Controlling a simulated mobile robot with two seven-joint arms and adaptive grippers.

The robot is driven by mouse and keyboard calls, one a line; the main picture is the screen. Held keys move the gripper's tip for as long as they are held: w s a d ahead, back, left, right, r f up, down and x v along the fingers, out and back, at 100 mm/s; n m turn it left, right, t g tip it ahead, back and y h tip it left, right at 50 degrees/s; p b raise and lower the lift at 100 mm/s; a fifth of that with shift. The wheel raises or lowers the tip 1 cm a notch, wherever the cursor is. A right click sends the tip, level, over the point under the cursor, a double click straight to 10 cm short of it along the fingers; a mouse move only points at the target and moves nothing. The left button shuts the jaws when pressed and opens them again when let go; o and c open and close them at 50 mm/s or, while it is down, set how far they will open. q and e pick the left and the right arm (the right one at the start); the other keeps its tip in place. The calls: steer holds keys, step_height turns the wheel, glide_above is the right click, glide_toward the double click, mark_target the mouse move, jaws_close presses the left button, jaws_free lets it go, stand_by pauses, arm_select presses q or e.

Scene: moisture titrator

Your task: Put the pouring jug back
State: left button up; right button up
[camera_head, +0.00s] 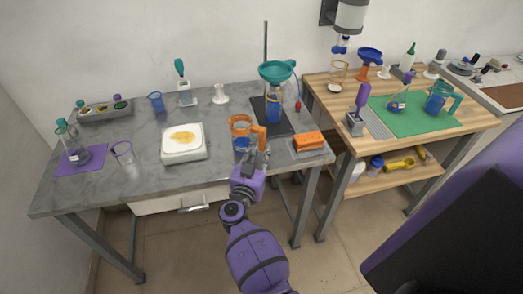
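A clear jug with an orange rim and orange handle (240,131) is at the front of the grey table, with some blue showing low in it. It looks upright; whether it rests on the tabletop or is slightly raised I cannot tell. My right gripper (258,156) is at the jug's handle side, overlapping the handle's lower part. Its fingers are too small and covered to show whether they are closed on the handle. A second jug, with a teal rim and handle (441,101), stands on the green mat (412,124) on the wooden bench. My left gripper is not in view.
Close by are a white scale (184,143) with yellow material, a stand with a teal funnel (276,71) over a blue-filled vessel, and an orange sponge (308,141). A clear cup (122,152) and purple mat (73,162) are left. Bare tabletop lies between them.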

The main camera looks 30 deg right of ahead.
mark_target(262, 147)
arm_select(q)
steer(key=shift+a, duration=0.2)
arm_select(e)
steer(key=shift+w+d, duration=0.1)
steer(key=shift+w, duration=0.05)
steer(key=shift+w+d, duration=0.1)
steer(key=shift+x, duration=1.05)
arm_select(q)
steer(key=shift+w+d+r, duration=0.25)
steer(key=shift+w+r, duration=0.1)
arm_select(e)
steer(key=shift+w+d, duration=0.15)
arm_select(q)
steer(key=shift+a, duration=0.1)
arm_select(e)
steer(key=shift+w+d, duration=0.2)
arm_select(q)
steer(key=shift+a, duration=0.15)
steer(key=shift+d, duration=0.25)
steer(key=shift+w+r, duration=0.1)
arm_select(e)
steer(key=shift+s+a, duration=0.15)
